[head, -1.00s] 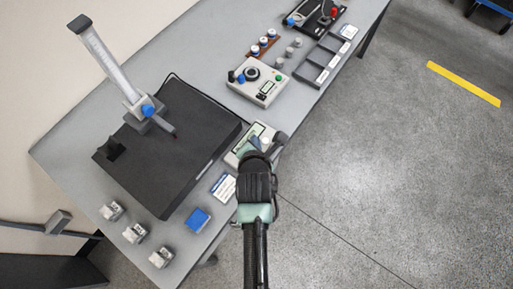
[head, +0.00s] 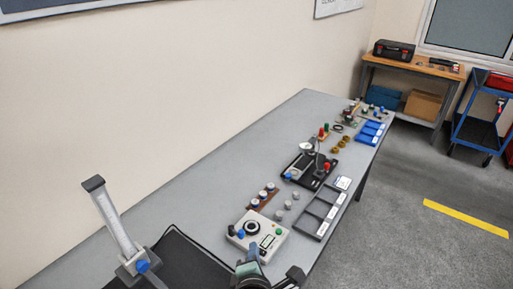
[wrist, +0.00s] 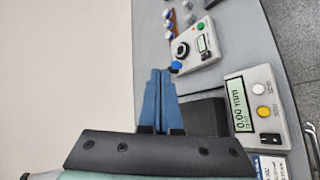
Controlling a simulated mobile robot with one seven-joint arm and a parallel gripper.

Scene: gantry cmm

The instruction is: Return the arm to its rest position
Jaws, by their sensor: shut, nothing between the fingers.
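My gripper (wrist: 160,100) is shut with nothing between its blue fingers in the wrist view. Its fingers point up the picture, towards a grey control box with a black dial (wrist: 195,50). In the head view only the top of my arm shows at the bottom edge, and the fingers cannot be made out there. The same control box (head: 273,237) stands just beyond my arm. A display box reading 0.00 (wrist: 246,97) is to the right of the gripper in the wrist view.
A grey table (head: 230,165) runs away along the wall. A height gauge stand (head: 115,220) rises at the lower left near a black plate (head: 185,262). Grey trays (head: 322,214), a black fixture (head: 306,172) and blue bins (head: 371,131) line the table. Open floor (head: 420,240) lies right.

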